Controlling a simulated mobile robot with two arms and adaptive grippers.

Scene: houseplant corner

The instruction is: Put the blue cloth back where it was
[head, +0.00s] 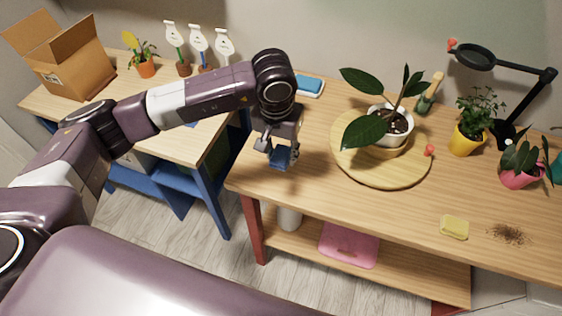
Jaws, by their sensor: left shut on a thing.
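My left gripper (279,152) points down over the left front part of the wooden table (310,170). It is shut on a small blue piece, which looks like the blue cloth (281,160). The cloth is partly hidden by the fingers, and I cannot tell whether it touches the tabletop. Behind the gripper, a flat blue item with a pale rim (309,85) lies at the table's back left; I cannot tell exactly what it is. My right gripper is not in view.
A round wooden board (345,165) bears a large-leaved plant in a white pot (396,128). A yellow sponge (455,228) and spilled soil (508,234) lie at the front right. A yellow pot (464,142) and black lamp (520,70) stand farther right. The front left tabletop is clear.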

